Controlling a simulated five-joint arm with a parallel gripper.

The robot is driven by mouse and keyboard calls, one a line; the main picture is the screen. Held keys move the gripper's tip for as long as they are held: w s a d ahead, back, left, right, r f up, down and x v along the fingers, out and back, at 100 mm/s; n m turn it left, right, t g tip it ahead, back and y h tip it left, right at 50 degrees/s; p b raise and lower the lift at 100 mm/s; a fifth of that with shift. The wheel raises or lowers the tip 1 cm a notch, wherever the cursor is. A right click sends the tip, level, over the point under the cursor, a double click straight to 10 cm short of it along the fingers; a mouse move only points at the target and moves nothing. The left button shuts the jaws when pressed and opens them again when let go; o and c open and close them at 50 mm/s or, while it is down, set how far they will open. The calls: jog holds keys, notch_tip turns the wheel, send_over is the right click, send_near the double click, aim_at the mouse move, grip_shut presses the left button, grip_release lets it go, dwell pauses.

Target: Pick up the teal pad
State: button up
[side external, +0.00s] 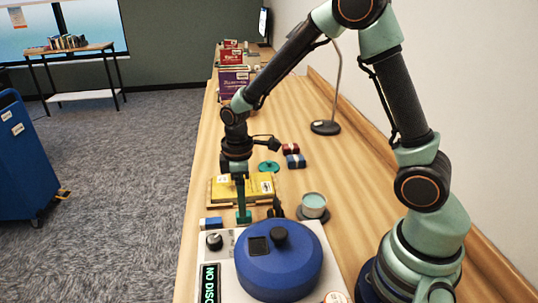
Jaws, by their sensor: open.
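A flat round teal piece (269,166) lies on the wooden bench, beyond the yellow packets. A round pot-like item (313,203) with a pale teal top stands nearer, on a dark base. I cannot tell for certain which of these is the teal pad. My gripper (243,213) is open and points down in front of the yellow packets, left of both round items. A small teal part shows at its lower end. Its jaws are seen edge-on, and I see nothing held between them.
A blue round-lidded machine (279,264) with a "NO DISC" display fills the front. Yellow packets (230,188) lie behind my gripper. A lamp (326,127) stands at right. The bench beyond the blocks is mostly clear.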

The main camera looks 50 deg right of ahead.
aim_at(244, 219)
jog(key=shift+d+f, duration=0.15)
jog(key=shift+f, duration=1.45)
jog(key=shift+d+f, duration=0.15)
jog(key=shift+f, duration=1.45)
grip_shut()
